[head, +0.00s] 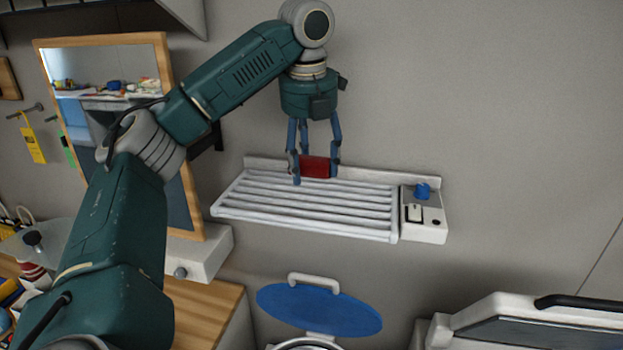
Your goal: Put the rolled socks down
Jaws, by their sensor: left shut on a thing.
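My left gripper (315,168) is shut on the rolled socks (316,167), a small dark red bundle held between its blue fingers. The gripper points down. The socks are over the back part of a white slatted rack (310,222) fixed to the wall. I cannot tell whether the socks touch the slats or hang just above them. My right gripper is not in view.
A control box (425,235) with a blue knob (422,191) is at the rack's right end. Below is a round blue lid (320,309). The rack's slats look clear.

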